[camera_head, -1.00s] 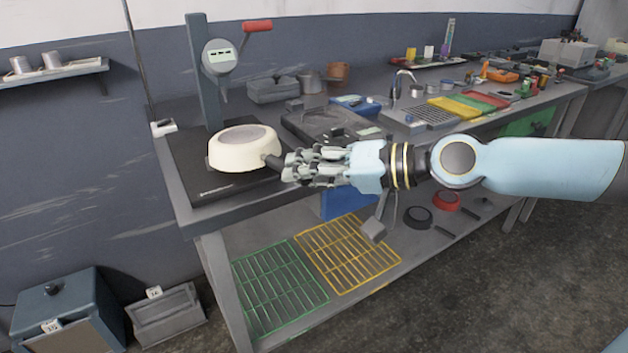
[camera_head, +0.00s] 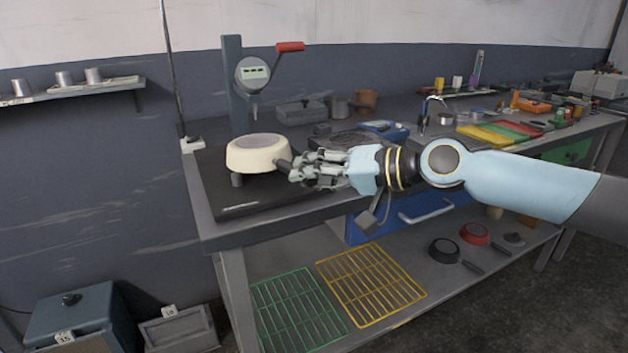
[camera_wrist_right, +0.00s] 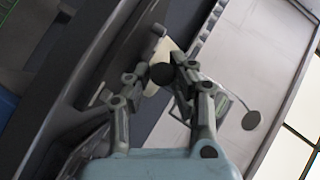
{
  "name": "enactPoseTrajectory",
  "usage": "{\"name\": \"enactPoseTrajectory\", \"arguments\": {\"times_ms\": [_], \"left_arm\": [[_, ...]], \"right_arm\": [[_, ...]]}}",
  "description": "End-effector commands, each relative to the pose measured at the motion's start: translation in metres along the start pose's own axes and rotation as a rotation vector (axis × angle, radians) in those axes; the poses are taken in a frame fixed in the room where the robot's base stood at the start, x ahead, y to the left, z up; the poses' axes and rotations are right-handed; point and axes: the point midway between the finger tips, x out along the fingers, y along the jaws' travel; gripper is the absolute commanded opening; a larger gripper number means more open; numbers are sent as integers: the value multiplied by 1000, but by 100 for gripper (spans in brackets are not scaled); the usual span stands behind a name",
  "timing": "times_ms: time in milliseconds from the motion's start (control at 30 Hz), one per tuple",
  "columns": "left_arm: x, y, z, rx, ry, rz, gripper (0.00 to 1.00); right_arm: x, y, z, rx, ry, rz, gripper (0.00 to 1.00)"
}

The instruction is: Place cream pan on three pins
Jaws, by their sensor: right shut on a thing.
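The cream pan (camera_head: 257,154) is upside down, its base facing up, over the black plate of the press stand (camera_head: 222,199). A dark pin (camera_head: 237,180) shows below its left edge; other pins are hidden, and I cannot tell whether the pan touches them. My right gripper (camera_head: 297,167) is shut on the pan's dark handle (camera_head: 283,165) at the pan's right. In the right wrist view the fingers (camera_wrist_right: 161,78) close around the dark handle end, with a cream part of the pan (camera_wrist_right: 163,52) beyond. My left gripper is not in view.
A grey post with a gauge (camera_head: 253,73) and red lever (camera_head: 290,47) stands behind the pan. Tools and trays crowd the bench to the right. Green (camera_head: 296,309) and yellow racks (camera_head: 370,286) lie on the lower shelf, with black (camera_head: 444,250) and red pans (camera_head: 474,233).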

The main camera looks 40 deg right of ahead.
Motion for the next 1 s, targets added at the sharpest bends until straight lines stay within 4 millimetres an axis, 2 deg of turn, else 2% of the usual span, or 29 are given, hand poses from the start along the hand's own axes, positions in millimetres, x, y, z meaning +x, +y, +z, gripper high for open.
{"name": "enactPoseTrajectory", "arguments": {"times_ms": [133, 1000], "left_arm": [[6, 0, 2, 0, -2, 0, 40], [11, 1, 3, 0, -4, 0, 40]], "right_arm": [[2, 6, 4, 2, -3, 2, 0], [3, 11, 7, 3, -4, 3, 0]]}}
